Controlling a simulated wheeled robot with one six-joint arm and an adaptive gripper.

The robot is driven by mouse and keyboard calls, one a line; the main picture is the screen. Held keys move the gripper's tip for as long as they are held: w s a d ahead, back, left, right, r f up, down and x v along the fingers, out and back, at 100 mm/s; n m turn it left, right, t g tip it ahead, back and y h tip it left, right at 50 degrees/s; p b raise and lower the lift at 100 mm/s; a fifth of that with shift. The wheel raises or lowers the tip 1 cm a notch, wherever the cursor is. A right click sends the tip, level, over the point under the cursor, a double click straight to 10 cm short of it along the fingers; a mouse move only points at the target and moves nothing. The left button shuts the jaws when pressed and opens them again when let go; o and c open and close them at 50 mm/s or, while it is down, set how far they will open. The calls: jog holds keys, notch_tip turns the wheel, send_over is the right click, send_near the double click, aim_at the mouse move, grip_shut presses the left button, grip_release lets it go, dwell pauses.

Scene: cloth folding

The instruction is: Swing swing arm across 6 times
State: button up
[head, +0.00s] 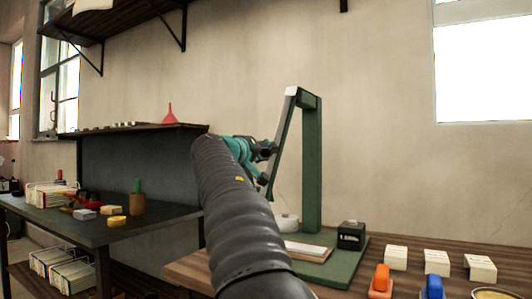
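A green stand with an upright post (312,165) stands on a green base (345,268) on the wooden table. The swing arm (283,135) hangs from the top of the post and slants down to the left, with a pale cap at its upper end. My gripper (268,164), teal and dark grey, is at the left side of the swing arm, about midway down. Its two fingers look spread apart, one above the other. I cannot tell whether they touch the swing arm. My own arm hides part of the table.
A white roll (287,223), a pale block (305,250) and a black box (351,235) are at the base. Cream boxes (437,262) and orange (380,281) and blue (433,287) items lie at right. A dark bench (120,232) is at left.

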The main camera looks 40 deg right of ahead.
grip_shut()
jog(key=shift+s+d+f+n+b, duration=0.2)
jog(key=shift+s+n+b, duration=0.1)
jog(key=shift+s, duration=0.1)
jog(key=shift+s+d+f+n+b, duration=0.1)
jog(key=shift+s+d+n+b, duration=0.1)
jog(key=shift+s+n, duration=0.15)
jog(key=s+d+n, duration=0.3)
jog(key=s+n, duration=0.3)
jog(key=s, duration=0.2)
jog(key=shift+r+b, duration=0.3)
jog(key=shift+b, duration=0.1)
jog(key=shift+d, duration=0.1)
jog(key=o, duration=0.8)
grip_release()
jog(key=shift+s+d, duration=0.1)
jog(key=shift+s, duration=0.05)
jog(key=shift+o, duration=0.2)
